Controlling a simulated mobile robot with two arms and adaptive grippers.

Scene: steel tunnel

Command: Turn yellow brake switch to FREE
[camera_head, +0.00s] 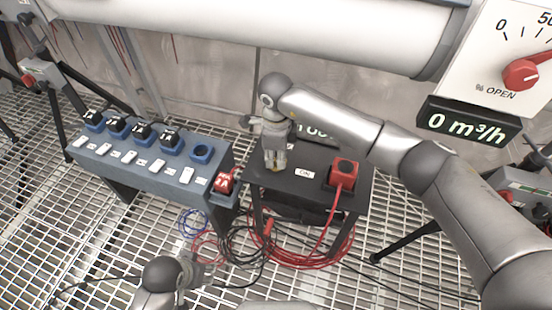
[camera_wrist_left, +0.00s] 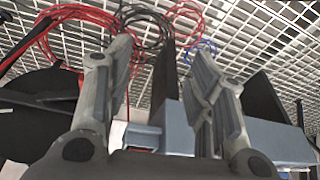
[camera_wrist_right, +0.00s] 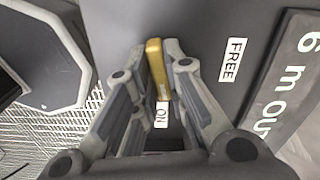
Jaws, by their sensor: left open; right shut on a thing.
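The yellow brake switch (camera_wrist_right: 157,72) is a narrow bar on a dark panel, between the fingertips of my right gripper (camera_wrist_right: 156,60) in the right wrist view. Its lower end lies near the ON label (camera_wrist_right: 161,114); the FREE label (camera_wrist_right: 231,60) is to its right. In the head view my right gripper (camera_head: 274,165) points down on the black table (camera_head: 262,184) and hides most of the switch. It is shut on the switch. My left gripper (camera_head: 190,275) is low over the grating; the left wrist view shows its fingers (camera_wrist_left: 162,65) apart and empty.
A red socket block (camera_head: 343,172) with a red cable stands right of the ON label. A blue-grey bench (camera_head: 150,172) with dark plugs and a red plug (camera_head: 224,183) stands left. Coiled cables (camera_head: 300,253) lie below. A flow display (camera_head: 465,122) is at right.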

